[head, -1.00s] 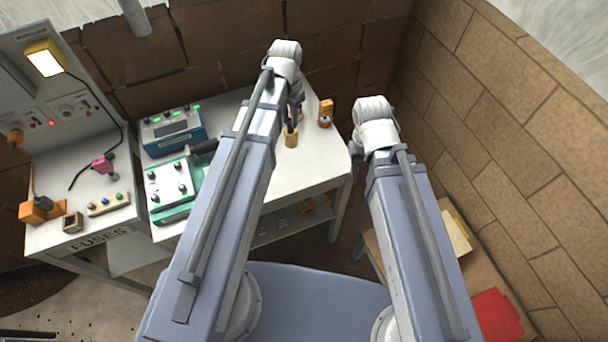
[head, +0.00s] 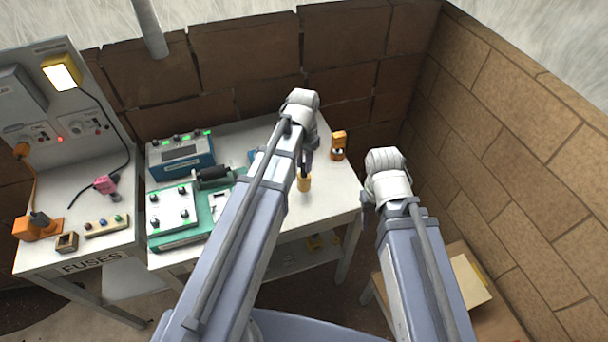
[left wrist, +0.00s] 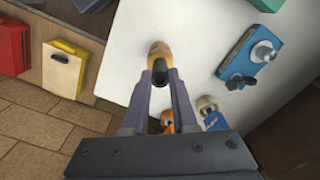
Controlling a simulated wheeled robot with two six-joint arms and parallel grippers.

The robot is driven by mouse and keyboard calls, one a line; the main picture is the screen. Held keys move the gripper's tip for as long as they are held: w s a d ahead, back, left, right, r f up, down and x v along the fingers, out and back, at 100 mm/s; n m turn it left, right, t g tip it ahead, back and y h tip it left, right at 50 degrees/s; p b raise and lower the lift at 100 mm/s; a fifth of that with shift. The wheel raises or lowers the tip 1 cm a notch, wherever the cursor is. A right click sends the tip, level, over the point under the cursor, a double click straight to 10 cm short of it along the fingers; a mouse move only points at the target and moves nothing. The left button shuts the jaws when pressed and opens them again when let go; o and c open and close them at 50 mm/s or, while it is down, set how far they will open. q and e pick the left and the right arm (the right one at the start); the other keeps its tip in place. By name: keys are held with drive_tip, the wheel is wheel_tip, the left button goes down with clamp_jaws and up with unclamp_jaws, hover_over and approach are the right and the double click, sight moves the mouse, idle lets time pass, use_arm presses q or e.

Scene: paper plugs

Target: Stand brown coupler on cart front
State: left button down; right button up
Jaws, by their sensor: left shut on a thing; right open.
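The brown coupler (head: 304,184) is a small tan cylinder over the right part of the white cart top (head: 345,190). My left gripper (head: 305,163) is shut on it, pointing down from above. In the left wrist view the coupler (left wrist: 159,52) sits between the fingertips (left wrist: 161,80), with a dark round opening or part facing the camera. I cannot tell whether its lower end touches the cart top. My right gripper (head: 368,207) is open near the cart's right edge, mostly hidden by its own wrist.
An orange device (head: 338,146) stands at the cart's back right. A blue meter (head: 180,156) and a green-and-white unit (head: 173,210) fill the left. A fuse bench (head: 70,225) adjoins on the left. A low wooden table (head: 495,312) and brick walls are at right.

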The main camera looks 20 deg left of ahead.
use_arm(q)
drive_tip(key=shift+f+b, duration=1.75)
drive_tip(key=shift+b, duration=0.05)
drive_tip(key=shift+f, duration=0.15)
drive_tip(key=shift+f+b, duration=0.15)
drive_tip(key=shift+b, duration=0.15)
drive_tip(key=c, duration=0.7)
unclamp_jaws()
drive_tip(key=shift+r, duration=0.2)
wheel_tip(320, 180, up, 12)
drive_tip(key=p, duration=1.2)
drive_tip(key=shift+r+p, duration=0.15)
drive_tip(key=shift+p, duration=0.2)
drive_tip(key=s+d+n+y, duration=0.1)
drive_tip(key=s+d, duration=0.9)
drive_tip(key=s, duration=0.4)
drive_tip(key=shift+s+d, duration=0.15)
drive_tip(key=shift+d, duration=0.1)
